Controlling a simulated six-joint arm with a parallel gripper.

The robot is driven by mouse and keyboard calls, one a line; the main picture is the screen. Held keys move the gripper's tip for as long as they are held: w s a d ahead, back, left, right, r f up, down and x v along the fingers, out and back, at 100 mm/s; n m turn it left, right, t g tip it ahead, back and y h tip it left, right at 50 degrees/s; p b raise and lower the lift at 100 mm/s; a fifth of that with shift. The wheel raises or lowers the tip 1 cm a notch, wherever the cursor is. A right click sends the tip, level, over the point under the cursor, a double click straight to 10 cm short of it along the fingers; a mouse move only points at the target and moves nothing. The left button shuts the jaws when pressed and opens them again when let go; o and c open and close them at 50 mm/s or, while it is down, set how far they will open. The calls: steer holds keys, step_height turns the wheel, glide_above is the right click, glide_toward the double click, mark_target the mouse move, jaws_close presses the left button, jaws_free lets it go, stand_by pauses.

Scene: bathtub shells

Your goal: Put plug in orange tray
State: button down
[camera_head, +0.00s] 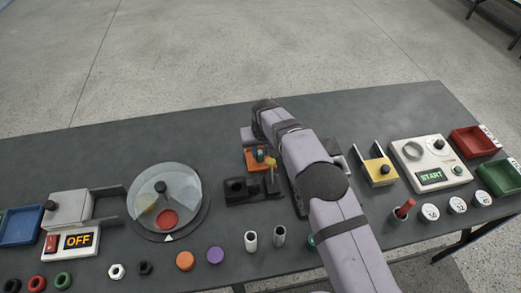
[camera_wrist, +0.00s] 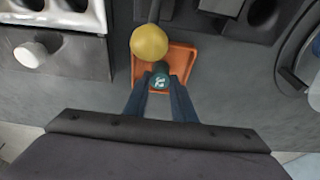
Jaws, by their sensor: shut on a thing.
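The orange tray (camera_wrist: 184,60) lies below my gripper in the wrist view; in the head view its orange edge (camera_head: 252,164) shows left of my arm. My gripper (camera_wrist: 160,86) is shut on a dark teal plug (camera_wrist: 159,77) with a pale mark on its end. The plug appears over the near part of the tray; I cannot tell whether it touches the tray floor. A yellow ball-shaped knob (camera_wrist: 148,43) overlaps the tray's far left part in the wrist view.
A black block with holes (camera_head: 240,189) stands just in front of the tray. A yellow fixture (camera_head: 379,170) and white START panel (camera_head: 421,158) are to the right. A clear-domed dial (camera_head: 146,204) is left, and several small round parts line the front edge.

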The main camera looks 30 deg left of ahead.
steer(key=shift+f, duration=0.2)
steer(key=c, duration=1.5)
jaws_free()
steer(key=shift+r, duration=0.1)
steer(key=b+v, duration=0.2)
steer(key=v, duration=1)
steer(key=shift+r+b, duration=0.15)
steer(key=shift+b, duration=0.2)
